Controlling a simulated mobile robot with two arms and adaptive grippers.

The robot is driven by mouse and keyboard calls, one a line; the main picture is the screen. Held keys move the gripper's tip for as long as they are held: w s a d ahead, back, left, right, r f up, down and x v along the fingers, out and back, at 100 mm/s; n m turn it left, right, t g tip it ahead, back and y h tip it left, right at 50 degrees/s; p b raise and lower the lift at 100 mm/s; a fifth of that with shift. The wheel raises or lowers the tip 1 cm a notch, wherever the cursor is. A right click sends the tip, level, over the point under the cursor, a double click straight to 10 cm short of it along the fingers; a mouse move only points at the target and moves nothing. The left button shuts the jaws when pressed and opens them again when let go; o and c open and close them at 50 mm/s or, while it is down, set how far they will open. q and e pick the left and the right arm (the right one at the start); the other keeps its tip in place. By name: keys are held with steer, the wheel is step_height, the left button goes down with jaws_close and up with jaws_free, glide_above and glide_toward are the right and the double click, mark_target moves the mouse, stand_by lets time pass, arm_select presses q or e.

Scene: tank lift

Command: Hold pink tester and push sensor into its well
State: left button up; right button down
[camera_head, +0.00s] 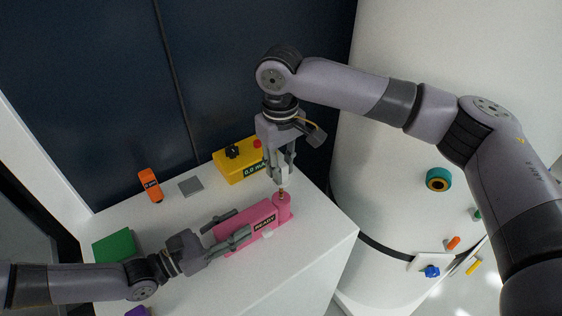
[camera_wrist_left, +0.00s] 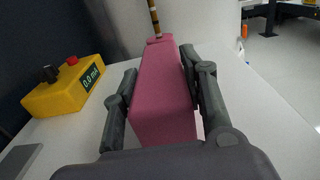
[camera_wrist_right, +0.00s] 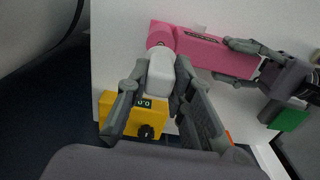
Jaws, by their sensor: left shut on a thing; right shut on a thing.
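The pink tester (camera_head: 262,212), labelled READY, lies on the white cabinet top. Its round well (camera_head: 283,205) is at its right end. My left gripper (camera_head: 225,231) is shut across the tester's body, one finger on each side; the left wrist view shows the tester (camera_wrist_left: 162,95) between the fingers. My right gripper (camera_head: 283,170) points down over the well, shut on the sensor's white body (camera_wrist_right: 160,76). The sensor's thin dark and brass-banded stem (camera_wrist_left: 154,18) reaches down to the well. Its tip is hidden, so I cannot tell how deep it sits.
A yellow meter (camera_head: 236,168) reading 0.0 mA stands behind the tester. An orange device (camera_head: 150,185), a grey square (camera_head: 190,186) and a green block (camera_head: 114,246) are at the left. A large white tank (camera_head: 400,170) stands right of the cabinet.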

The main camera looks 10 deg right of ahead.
steer(key=shift+f, duration=1.4)
steer(key=c, duration=1.3)
jaws_free()
steer(key=shift+c, duration=0.2)
steer(key=shift+r, duration=4.55)
arm_select(q)
steer(key=o, duration=1.4)
steer(key=shift+a, duration=0.1)
